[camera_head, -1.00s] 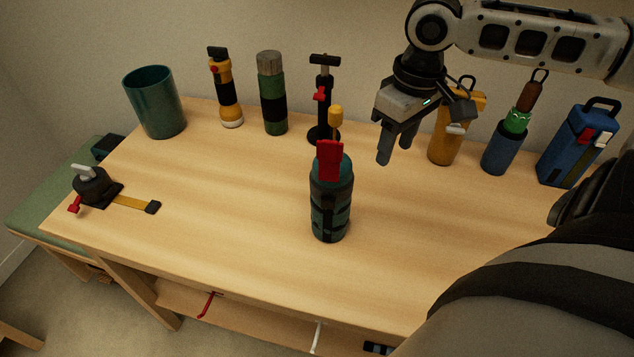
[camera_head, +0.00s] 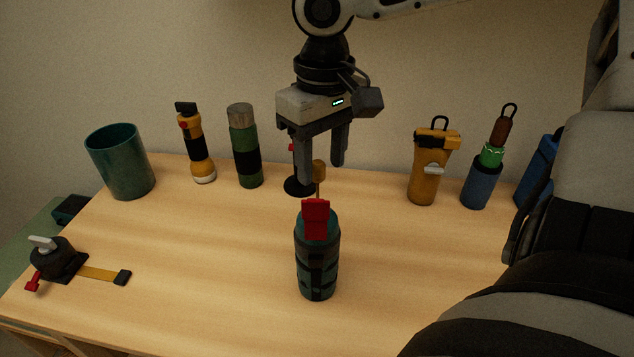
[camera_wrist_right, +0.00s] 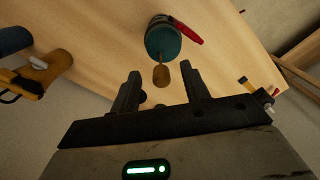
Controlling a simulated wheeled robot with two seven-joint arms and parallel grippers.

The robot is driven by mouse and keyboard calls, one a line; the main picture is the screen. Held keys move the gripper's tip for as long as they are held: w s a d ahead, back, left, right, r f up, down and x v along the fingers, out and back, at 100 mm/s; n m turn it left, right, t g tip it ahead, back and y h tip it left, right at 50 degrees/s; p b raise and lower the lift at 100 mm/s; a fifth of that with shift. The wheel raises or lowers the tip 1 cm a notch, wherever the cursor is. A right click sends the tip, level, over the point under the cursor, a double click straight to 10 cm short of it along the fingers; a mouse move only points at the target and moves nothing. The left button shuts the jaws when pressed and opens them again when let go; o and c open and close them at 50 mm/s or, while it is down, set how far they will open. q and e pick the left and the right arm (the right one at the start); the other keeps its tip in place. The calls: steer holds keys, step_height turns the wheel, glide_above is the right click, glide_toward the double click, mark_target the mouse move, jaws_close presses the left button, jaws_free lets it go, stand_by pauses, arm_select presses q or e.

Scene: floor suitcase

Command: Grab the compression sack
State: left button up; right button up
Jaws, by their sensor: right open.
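The compression sack appears to be the teal cylinder with black straps (camera_head: 316,268), upright in the middle of the table. A red tab (camera_head: 316,216) and a yellow-brown knob on a thin rod show at its top. My right gripper (camera_head: 322,174) is open, fingers down, above and behind the sack. In the right wrist view, the sack (camera_wrist_right: 165,42) lies beyond the open fingertips (camera_wrist_right: 160,74), with the knob appearing between them. The gap between the fingers is empty of the sack's body. My left gripper is not in view.
A teal cup (camera_head: 122,165), yellow flashlight (camera_head: 197,150), green flask (camera_head: 246,155), yellow bottle (camera_head: 426,175) and blue container (camera_head: 481,186) line the back. A black pump stands partly hidden behind my gripper. A strapped black device (camera_head: 62,262) lies left. The table front is clear.

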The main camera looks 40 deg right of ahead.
mark_target(318, 180)
steer(key=f, duration=0.6)
steer(key=shift+w+f, duration=0.2)
steer(key=shift+w, duration=0.2)
jaws_close()
stand_by(1.1)
